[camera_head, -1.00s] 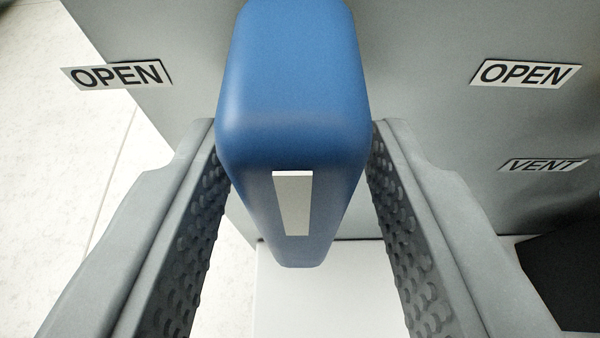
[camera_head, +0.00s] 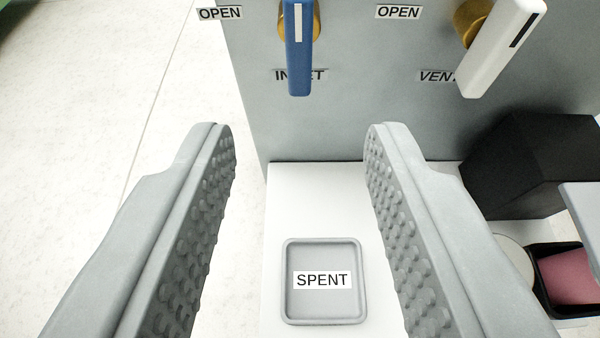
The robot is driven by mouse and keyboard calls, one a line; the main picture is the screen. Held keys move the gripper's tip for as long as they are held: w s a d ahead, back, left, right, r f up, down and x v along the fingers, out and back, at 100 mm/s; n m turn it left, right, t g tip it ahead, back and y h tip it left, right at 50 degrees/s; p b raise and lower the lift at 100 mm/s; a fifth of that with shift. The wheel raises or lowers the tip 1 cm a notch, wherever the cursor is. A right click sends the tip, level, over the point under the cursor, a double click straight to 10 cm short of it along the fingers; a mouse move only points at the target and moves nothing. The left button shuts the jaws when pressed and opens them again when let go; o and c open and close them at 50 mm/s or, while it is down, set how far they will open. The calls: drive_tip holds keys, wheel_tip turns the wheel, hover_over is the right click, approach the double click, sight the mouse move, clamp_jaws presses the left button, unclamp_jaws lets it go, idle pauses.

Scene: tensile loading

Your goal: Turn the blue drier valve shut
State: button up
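The blue valve handle (camera_head: 298,55) is on the grey panel at the top middle, on a brass stem. It points straight down, with its lower end over the INLET label (camera_head: 283,75). A white stripe shows near its top. An OPEN label (camera_head: 220,13) is to its upper left. My gripper (camera_head: 300,150) is open and empty, its two padded fingers wide apart. It is back from the panel, below the blue handle in the picture and not touching it.
A white handle (camera_head: 500,50) on a brass stem is tilted at the right, by the VENT label (camera_head: 437,77) and another OPEN label (camera_head: 398,12). A grey SPENT tray (camera_head: 324,316) lies on the white bench (camera_head: 285,200). A black block (camera_head: 535,160) stands at the right.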

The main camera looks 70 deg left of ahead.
drive_tip(key=shift+v, duration=1.35)
